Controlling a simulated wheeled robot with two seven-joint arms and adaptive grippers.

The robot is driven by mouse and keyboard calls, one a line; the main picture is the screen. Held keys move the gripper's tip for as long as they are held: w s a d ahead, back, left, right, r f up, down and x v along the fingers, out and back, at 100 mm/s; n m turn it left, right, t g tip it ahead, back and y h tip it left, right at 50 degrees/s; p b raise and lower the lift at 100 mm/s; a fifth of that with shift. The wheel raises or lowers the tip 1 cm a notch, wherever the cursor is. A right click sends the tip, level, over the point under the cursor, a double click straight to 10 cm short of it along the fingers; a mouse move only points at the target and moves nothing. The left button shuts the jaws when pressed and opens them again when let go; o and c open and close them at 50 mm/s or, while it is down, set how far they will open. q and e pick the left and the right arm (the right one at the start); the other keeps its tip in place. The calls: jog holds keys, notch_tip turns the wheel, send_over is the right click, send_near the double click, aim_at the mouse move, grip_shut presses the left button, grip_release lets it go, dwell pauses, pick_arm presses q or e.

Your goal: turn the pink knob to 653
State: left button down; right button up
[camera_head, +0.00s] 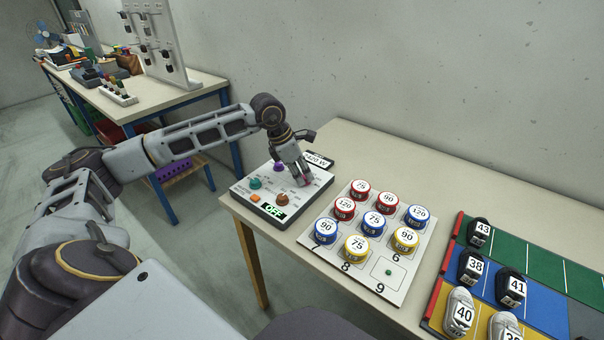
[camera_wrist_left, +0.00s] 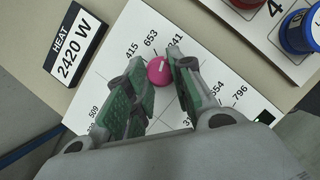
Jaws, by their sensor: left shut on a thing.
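The pink knob (camera_wrist_left: 159,71) sits on the white control panel (camera_head: 240,192) at the near left corner of the table. In the left wrist view its white pointer mark lies toward the printed labels 653 and 241; I cannot tell exactly which it meets. My left gripper (camera_wrist_left: 158,75) is shut on the pink knob, with a finger on each side. In the head view the left gripper (camera_head: 303,180) reaches down onto the panel and mostly hides the knob. My right gripper is not in view.
A board of numbered spools (camera_head: 322,253) and a shoe rack (camera_head: 436,304) are to the right.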

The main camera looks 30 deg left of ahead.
pick_arm(q)
jog(key=shift+n+t, duration=0.3)
jog(key=shift+n, duration=0.2)
jog(key=shift+d+n+y+b, duration=0.1)
jog(key=shift+n+y+b, duration=0.45)
jog(key=shift+n, duration=0.45)
jog(key=shift+s+d+n+t+y+b, duration=0.1)
jog(key=shift+n+t+y+b, duration=0.35)
jog(key=shift+n, duration=1.05)
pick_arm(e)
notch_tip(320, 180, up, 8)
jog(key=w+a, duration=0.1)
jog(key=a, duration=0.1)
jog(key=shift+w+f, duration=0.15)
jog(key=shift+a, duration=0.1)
pick_arm(q)
jog(key=c, duration=1.2)
grip_release()
jog(key=shift+r, duration=0.1)
